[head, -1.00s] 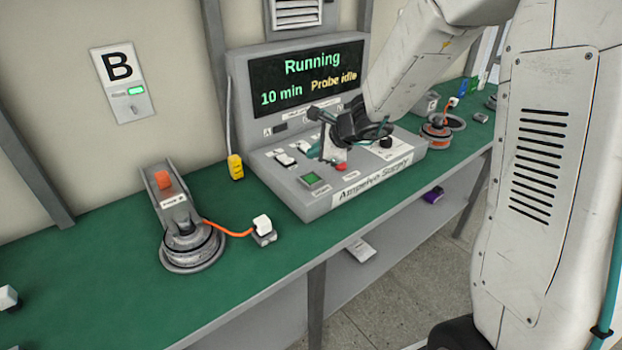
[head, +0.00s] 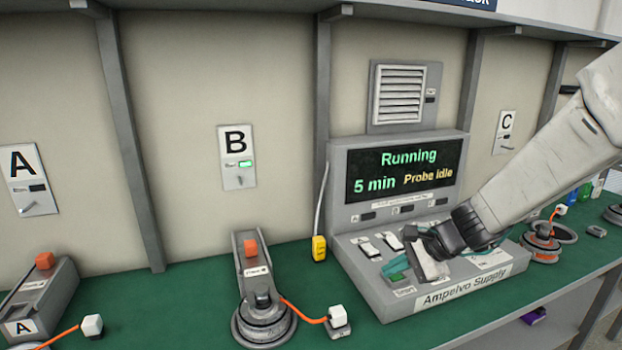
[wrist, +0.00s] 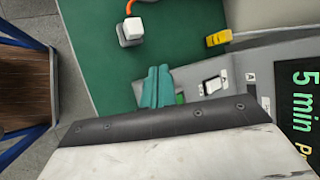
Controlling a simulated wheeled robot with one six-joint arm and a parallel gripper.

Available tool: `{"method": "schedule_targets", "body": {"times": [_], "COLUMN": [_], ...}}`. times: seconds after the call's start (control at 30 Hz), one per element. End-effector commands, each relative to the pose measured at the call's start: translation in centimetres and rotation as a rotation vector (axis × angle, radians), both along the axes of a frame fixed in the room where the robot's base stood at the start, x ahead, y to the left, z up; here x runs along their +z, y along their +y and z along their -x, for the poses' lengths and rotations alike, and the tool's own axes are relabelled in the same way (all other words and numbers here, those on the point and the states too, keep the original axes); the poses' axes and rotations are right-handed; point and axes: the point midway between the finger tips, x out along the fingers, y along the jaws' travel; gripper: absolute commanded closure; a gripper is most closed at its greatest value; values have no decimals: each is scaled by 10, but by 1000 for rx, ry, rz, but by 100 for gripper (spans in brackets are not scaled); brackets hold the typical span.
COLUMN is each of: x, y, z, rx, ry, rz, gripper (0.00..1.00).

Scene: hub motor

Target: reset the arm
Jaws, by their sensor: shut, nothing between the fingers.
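My arm (head: 545,165) reaches in from the right in the head view. My gripper (head: 394,270) is over the left front of the grey Ampelvo Supply console (head: 470,292), close to its sloped panel. In the wrist view my gripper (wrist: 157,74) shows teal fingers shut together with nothing between them. A green button (wrist: 180,99) shows beside the fingers, partly covered. I cannot tell whether the fingertips touch the panel. The console's screen (head: 405,170) reads "Running", "5 min" and "Probe idle".
White switches (head: 370,248) stand on the panel behind my gripper. A yellow plug (head: 319,248) is left of the console. A hub motor (head: 264,322) with an orange lead to a white connector (head: 337,315) sits under panel B (head: 237,157). Green bench top (head: 200,290) is bare between stations.

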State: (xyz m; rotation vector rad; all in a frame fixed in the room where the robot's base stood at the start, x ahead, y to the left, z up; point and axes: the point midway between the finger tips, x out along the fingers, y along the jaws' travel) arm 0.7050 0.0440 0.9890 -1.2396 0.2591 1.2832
Motion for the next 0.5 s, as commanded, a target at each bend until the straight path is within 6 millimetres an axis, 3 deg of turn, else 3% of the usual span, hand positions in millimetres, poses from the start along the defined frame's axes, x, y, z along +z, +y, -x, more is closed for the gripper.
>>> {"method": "schedule_targets", "body": {"times": [0.1, 0.2, 0.4, 0.5], "x": [27, 43, 67, 78], "y": [9, 4, -30, -52], "z": [64, 118, 210, 244], "rx": [313, 550, 910, 1022], "ry": [-36, -46, -33, -23], "rz": [108, 218, 473, 606], "gripper": [100, 100, 100, 100]}}
